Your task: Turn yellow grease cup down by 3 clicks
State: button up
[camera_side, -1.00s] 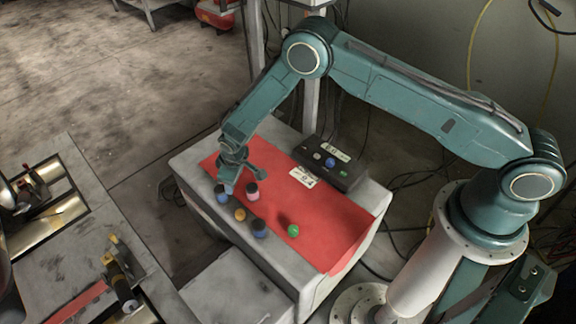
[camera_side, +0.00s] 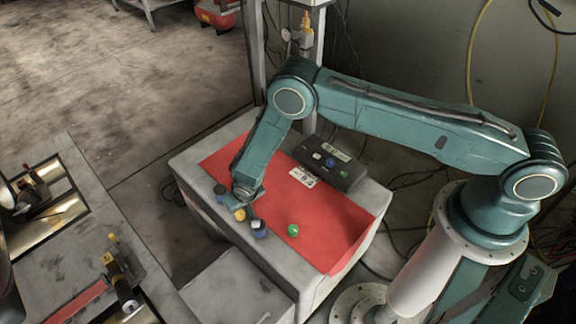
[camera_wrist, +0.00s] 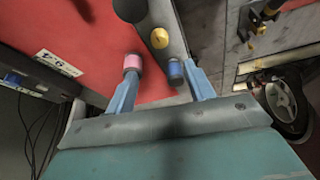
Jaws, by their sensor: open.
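The yellow grease cup (camera_side: 240,214) sits near the front left of the red mat, and it also shows in the wrist view (camera_wrist: 159,38) beyond my fingertips. My gripper (camera_wrist: 161,72) is open, pointing down at the mat's left part. In the wrist view a pink-topped cup (camera_wrist: 132,62) is by the left fingertip and a blue-topped cup (camera_wrist: 175,70) is by the right one. The yellow cup lies ahead of both fingers, not between them. In the side view my gripper (camera_side: 243,203) hides the pink cup and sits just behind the yellow one.
A green ball-like knob (camera_side: 293,230) stands on the red mat (camera_side: 330,225). A black box with buttons (camera_side: 333,168) and a white card (camera_side: 303,177) lie behind.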

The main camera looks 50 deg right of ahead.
aim_at(240, 213)
jog(key=shift+w+f, duration=0.1)
jog(key=shift+x, duration=6.7)
jog(key=shift+c, duration=0.2)
jog(key=c, duration=0.9)
